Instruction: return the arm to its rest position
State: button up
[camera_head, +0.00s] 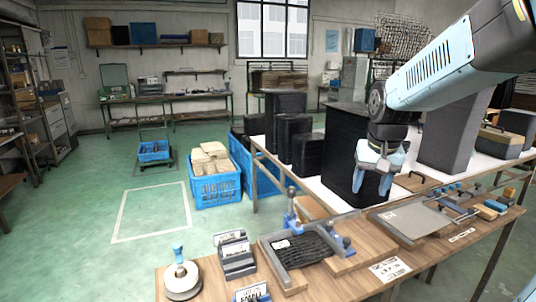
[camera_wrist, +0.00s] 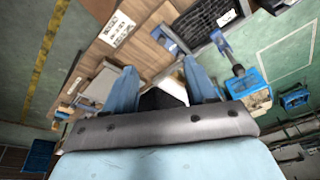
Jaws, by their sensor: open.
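My arm reaches in from the upper right in the head view. My gripper (camera_head: 381,172) hangs from it with light-blue fingers, above the bench and in front of a tall black block. In the wrist view my gripper (camera_wrist: 165,88) shows two blue fingers spread apart.
The bench carries a black ribbed tray (camera_head: 302,247), a grey panel (camera_head: 411,222) and a round white piece (camera_head: 183,281). Black blocks (camera_head: 345,140) stand on a white table behind. Blue crates (camera_head: 215,188) sit on the floor. Green floor at left is mostly clear.

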jog(key=s+a+r+n+t, duration=0.1)
jog(key=s+r+n+t, duration=0.1)
jog(key=s, duration=1.3)
jog(key=shift+s+r+t, duration=0.25)
jog(key=shift+r+t, duration=0.15)
jog(key=shift+r, duration=0.25)
jog(key=shift+o, duration=0.3)
